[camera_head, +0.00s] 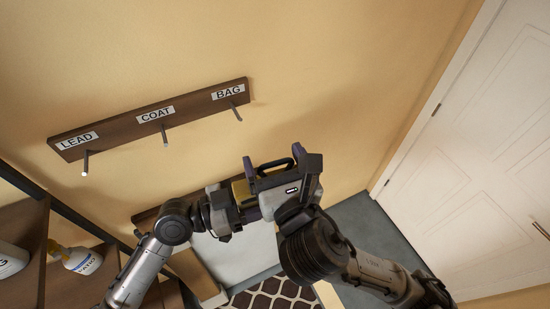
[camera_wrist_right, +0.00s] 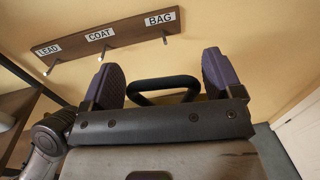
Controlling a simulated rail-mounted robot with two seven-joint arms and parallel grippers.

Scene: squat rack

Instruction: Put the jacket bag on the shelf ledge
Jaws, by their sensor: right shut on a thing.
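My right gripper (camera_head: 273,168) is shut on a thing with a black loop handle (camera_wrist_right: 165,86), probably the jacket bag. The handle shows between the two purple finger pads in the right wrist view. Part of an olive-yellow body (camera_head: 241,190) shows beside the gripper in the head view; the rest is hidden. My left gripper (camera_head: 222,212) is close beside the right one, and its fingers are mostly hidden. A wooden shelf unit (camera_head: 28,222) stands at the lower left. A brown wooden edge (camera_head: 146,214) shows behind my arms; I cannot tell whether it is the ledge.
A wooden peg board (camera_head: 190,108) labelled LEAD, COAT and BAG is on the yellow wall, its visible pegs empty. Bottles (camera_head: 82,260) stand on the left shelves. A white door (camera_head: 475,150) is at right. A patterned rug (camera_head: 270,296) lies below.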

